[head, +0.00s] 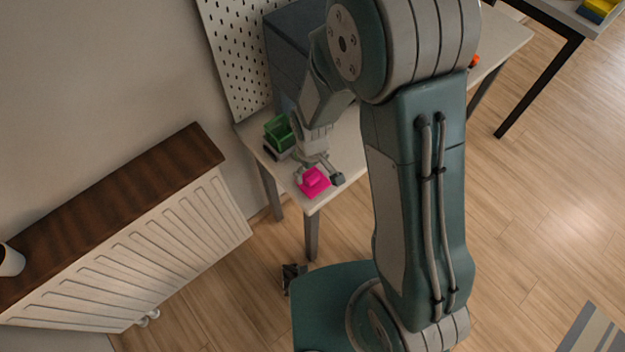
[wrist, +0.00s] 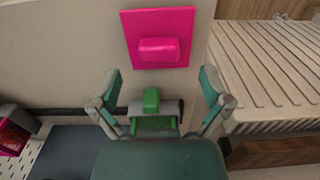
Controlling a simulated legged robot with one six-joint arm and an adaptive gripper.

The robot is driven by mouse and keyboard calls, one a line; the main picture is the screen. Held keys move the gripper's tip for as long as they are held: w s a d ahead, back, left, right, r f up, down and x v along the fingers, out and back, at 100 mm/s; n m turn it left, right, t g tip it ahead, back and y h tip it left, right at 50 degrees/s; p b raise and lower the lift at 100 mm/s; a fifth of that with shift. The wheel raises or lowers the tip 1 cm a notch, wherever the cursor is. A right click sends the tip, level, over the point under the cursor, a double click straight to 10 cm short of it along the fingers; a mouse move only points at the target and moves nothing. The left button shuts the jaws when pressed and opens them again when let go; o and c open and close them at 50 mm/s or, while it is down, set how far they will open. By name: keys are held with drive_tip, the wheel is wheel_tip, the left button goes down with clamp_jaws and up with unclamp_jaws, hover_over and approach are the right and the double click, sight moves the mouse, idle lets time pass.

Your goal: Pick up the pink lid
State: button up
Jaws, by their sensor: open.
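The pink lid (head: 314,182) lies flat near the front corner of the pale table in the head view. It is a square plate with a raised block-shaped handle, and it shows whole in the wrist view (wrist: 158,38). My gripper (head: 319,176) is open over the table by the lid.
A green bin (head: 279,131) stands on the table (head: 348,150) behind the lid, near a white pegboard (head: 232,55) and a dark grey box (head: 290,45). A white radiator (head: 150,255) under a brown shelf (head: 110,215) stands left of the table. The table's front edge is close to the lid.

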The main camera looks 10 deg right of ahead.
sight(312, 177)
wheel_tip(312, 177, down, 3)
drive_tip(key=shift+s+f, duration=0.1)
drive_tip(key=shift+f, duration=0.1)
drive_tip(key=c, duration=1)
drive_tip(key=shift+c, duration=0.2)
drive_tip(key=shift+r, duration=0.1)
